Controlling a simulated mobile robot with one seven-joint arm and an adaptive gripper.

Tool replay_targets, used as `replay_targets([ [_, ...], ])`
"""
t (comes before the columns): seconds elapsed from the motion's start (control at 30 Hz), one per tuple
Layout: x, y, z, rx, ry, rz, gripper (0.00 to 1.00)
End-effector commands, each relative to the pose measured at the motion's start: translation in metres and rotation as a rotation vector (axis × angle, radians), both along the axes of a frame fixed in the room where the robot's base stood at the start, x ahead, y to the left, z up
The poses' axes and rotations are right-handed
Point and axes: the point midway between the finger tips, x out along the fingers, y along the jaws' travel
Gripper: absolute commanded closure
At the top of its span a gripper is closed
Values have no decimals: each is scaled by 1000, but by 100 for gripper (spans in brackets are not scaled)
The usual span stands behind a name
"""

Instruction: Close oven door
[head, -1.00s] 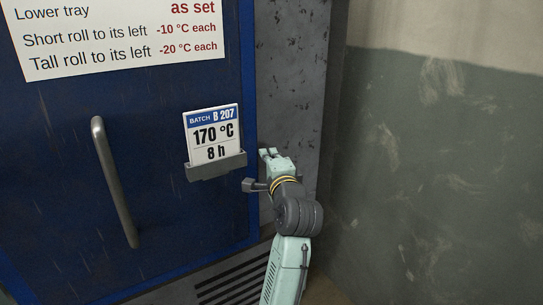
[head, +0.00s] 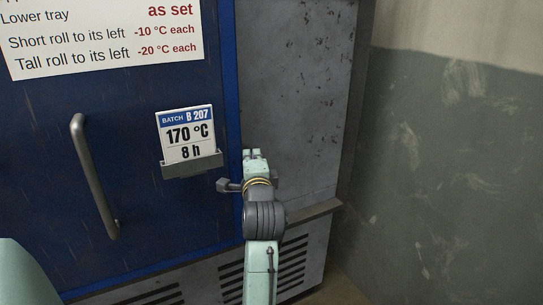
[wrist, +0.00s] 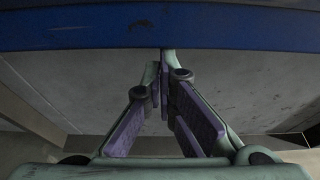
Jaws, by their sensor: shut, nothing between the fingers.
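The blue oven door (head: 60,160) fills the left of the head view, with a grey bar handle (head: 95,175) and a card holder (head: 192,165) on it. I cannot tell whether a gap remains between the door and the oven's frame. My gripper (head: 252,153) is shut and empty, just right of the door's right edge. In the wrist view, the shut fingers (wrist: 165,60) reach up to the lower border of a blue strip of the door (wrist: 160,30). I cannot tell whether they touch it.
The grey oven front (head: 290,100) stands right of the door, with a ledge (head: 310,213) and dark vents (head: 235,275) below. A green and beige wall (head: 450,170) is at the right. A white notice (head: 100,35) is on the door.

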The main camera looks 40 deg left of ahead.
Motion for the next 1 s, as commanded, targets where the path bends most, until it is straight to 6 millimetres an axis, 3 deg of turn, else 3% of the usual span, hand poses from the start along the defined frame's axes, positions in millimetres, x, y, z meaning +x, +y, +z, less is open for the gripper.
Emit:
replay_targets([
  [0.6,-109,45,-1,0,-1,5,100],
  [1.0,-150,62,-1,1,1,-1,100],
])
